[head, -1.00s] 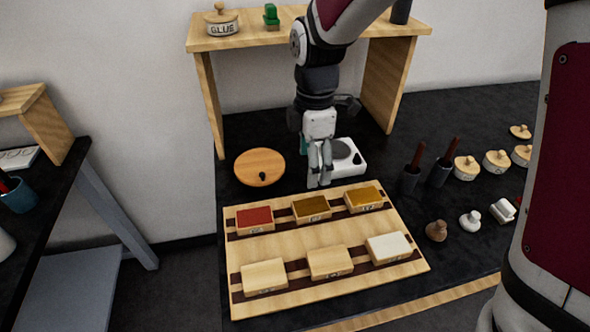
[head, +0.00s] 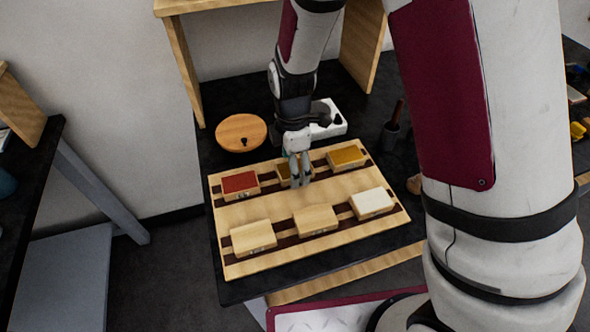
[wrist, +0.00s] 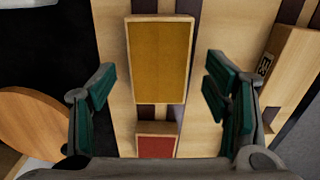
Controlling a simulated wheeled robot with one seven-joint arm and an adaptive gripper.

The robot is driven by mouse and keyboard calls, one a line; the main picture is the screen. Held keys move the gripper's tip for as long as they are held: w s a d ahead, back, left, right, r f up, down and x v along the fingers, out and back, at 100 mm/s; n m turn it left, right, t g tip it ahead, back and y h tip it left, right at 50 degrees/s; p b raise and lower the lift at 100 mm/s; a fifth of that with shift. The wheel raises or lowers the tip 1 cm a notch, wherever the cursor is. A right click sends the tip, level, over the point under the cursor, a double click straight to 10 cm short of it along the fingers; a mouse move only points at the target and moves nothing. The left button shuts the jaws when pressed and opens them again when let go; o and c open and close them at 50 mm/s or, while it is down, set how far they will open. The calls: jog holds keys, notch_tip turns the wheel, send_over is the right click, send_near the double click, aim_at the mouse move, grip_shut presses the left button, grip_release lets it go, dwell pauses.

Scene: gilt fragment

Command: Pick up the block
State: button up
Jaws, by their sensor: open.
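Several rectangular blocks stand in two rows on a wooden tray (head: 283,198) with dark strips. The back row has a red-topped block (head: 240,182), a brown-ochre middle block (head: 283,171) and an ochre block (head: 346,155). The front row has two plain wood blocks (head: 253,236) (head: 316,218) and a white-topped one (head: 372,202). My gripper (head: 299,182) is open above the tray at the middle back block, partly hiding it. In the wrist view an ochre-topped block (wrist: 160,55) lies centred between the spread green-padded fingers (wrist: 160,95), with the red-topped block (wrist: 156,146) below it.
A round wooden disc (head: 240,132) with a dark knob and a white device (head: 328,122) lie behind the tray. A wooden shelf (head: 186,70) rises at the back. My arm hides much of the right side.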

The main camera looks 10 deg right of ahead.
jog(key=shift+f, duration=0.65)
jog(key=c, duration=1.2)
jog(key=shift+c, duration=0.2)
jog(key=shift+w+r, duration=0.1)
jog(key=shift+r, duration=0.05)
